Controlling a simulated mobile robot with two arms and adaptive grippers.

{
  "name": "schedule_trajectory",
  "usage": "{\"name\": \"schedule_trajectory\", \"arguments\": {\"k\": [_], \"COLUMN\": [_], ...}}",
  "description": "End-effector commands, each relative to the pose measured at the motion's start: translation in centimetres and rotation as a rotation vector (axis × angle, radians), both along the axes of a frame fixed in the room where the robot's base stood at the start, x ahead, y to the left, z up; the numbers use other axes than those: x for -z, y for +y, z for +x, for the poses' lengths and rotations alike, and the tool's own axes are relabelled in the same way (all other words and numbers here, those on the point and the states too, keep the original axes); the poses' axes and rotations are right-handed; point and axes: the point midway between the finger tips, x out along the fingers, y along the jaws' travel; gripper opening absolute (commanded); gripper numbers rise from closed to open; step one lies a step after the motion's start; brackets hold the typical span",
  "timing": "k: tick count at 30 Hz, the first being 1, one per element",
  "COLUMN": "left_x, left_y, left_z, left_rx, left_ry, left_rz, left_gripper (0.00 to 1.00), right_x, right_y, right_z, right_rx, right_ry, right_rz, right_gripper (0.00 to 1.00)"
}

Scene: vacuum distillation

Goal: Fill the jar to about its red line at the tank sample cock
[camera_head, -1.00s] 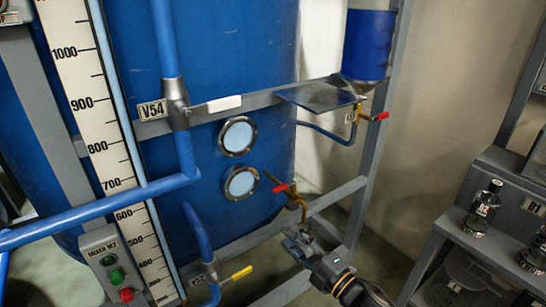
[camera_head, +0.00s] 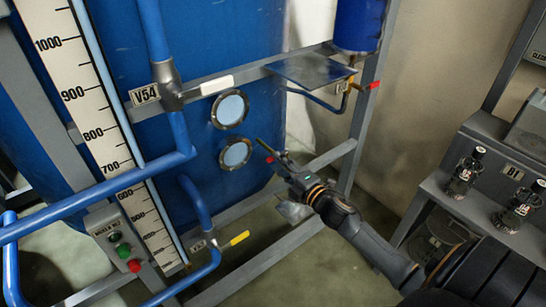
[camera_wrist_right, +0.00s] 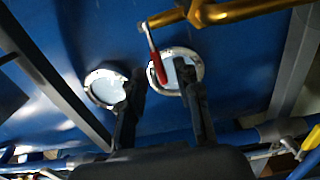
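The tank sample cock is a brass fitting (camera_wrist_right: 235,12) with a red lever (camera_wrist_right: 157,68) in the right wrist view, in front of the blue tank. In the head view its red lever end (camera_head: 270,160) shows beside my right gripper (camera_head: 279,158), which hides most of the brass. My right gripper also shows in the wrist view (camera_wrist_right: 160,76); its fingers are apart, with the red lever showing between them. I cannot tell whether they touch it. Clear jars with dark caps, one left (camera_head: 464,174) and one right (camera_head: 518,207), stand on the right shelf; red lines are not readable. My left gripper is not in view.
The blue tank (camera_head: 270,110) has two round sight glasses (camera_head: 230,109) and a level scale (camera_head: 85,95). Grey frame rails (camera_head: 327,159) pass close to my right gripper. A flat metal plate (camera_head: 308,71) is above it. The shelf (camera_head: 440,190) stands right of my arm.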

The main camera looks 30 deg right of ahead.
Motion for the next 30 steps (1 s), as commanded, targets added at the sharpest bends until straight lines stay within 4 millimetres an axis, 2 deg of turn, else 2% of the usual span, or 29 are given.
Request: {"name": "schedule_trajectory", "arguments": {"k": [3, 7, 19, 20, 24, 30], "left_x": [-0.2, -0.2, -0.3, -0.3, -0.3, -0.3], "left_y": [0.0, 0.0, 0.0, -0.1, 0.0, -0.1], "left_z": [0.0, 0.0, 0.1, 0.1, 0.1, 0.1], "left_rx": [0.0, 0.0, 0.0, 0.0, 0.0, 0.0], "left_ry": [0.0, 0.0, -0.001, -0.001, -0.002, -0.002], "left_rz": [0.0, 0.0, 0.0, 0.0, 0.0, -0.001], "left_gripper": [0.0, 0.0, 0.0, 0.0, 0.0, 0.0], "right_x": [-0.1, 0.0, 0.0, 0.0, 0.0, 0.0], "right_y": [0.1, 0.3, 0.3, 0.3, 0.3, 0.3], "right_z": [1.9, 3.1, 3.7, 3.7, 3.7, 3.7], "right_rx": [0.001, 0.0, 0.0, 0.0, 0.0, 0.0], "right_ry": [-0.002, 0.0, 0.0, 0.0, 0.0, 0.0], "right_rz": [0.0, 0.0, 0.0, 0.0, 0.001, 0.001], "right_gripper": [0.33, 0.33, 0.33, 0.29, 0.0, 0.0]}}
